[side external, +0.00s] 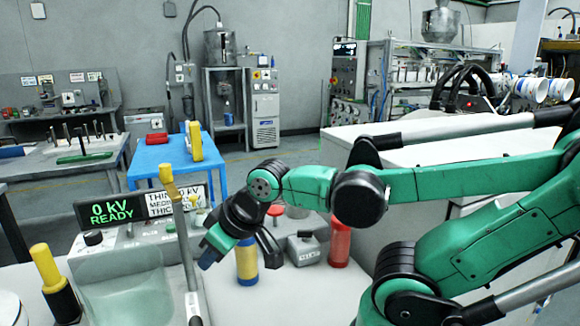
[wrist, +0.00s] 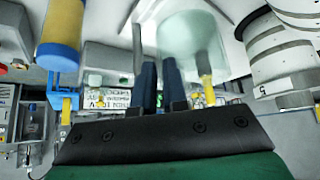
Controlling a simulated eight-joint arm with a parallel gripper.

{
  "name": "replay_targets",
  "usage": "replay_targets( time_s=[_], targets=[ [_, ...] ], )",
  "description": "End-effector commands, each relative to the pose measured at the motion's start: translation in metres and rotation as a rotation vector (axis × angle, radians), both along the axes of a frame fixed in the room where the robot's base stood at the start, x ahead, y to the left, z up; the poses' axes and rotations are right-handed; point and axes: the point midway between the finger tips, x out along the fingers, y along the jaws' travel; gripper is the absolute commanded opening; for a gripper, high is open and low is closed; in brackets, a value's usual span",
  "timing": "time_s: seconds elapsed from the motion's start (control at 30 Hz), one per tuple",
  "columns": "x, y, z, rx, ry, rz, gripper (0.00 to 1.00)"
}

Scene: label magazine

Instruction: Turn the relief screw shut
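I cannot pick out the relief screw with certainty in either view. A small grey box (side external: 303,250) with a dark bar on top stands on the bench right of my gripper, its label too small to read. A red-topped knob (side external: 276,211) stands behind my arm's end. My gripper (side external: 208,258) points down and left over the bench, beside a yellow cylinder with a blue base (side external: 246,262). In the wrist view my gripper (wrist: 159,62) shows two blue fingers a narrow gap apart, with nothing visible held. A grey rod (wrist: 137,48) shows by the left finger.
A tall yellow-handled lever (side external: 181,225) rises left of my gripper. A display (side external: 112,212) reads "0 kV READY". A pale translucent guard (side external: 122,285) and a yellow-and-black post (side external: 54,285) are at left. A red cylinder (side external: 339,243) stands right. The front bench is clear.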

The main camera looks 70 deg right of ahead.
Motion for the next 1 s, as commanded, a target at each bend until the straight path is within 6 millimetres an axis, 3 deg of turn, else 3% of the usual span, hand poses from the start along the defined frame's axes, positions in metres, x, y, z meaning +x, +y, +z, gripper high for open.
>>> replay_targets(
  time_s=[0.03, 0.1, 0.17, 0.33, 0.5, 0.6, 0.77, 1.0],
  targets=[
    [0.0, -0.003, 0.0, -0.007, 0.006, -0.001, 0.26],
    [0.002, -0.013, 0.001, -0.032, 0.032, -0.001, 0.43],
    [0.003, -0.03, 0.001, -0.073, 0.078, 0.003, 0.43],
    [-0.003, -0.108, 0.0, -0.183, 0.309, 0.067, 0.43],
    [-0.03, -0.18, -0.009, -0.172, 0.51, 0.187, 0.43],
    [-0.048, -0.208, -0.015, -0.137, 0.575, 0.254, 0.43],
    [-0.064, -0.227, -0.021, -0.103, 0.613, 0.314, 0.43],
    [-0.065, -0.228, -0.044, -0.101, 0.616, 0.325, 0.43]
  ],
)
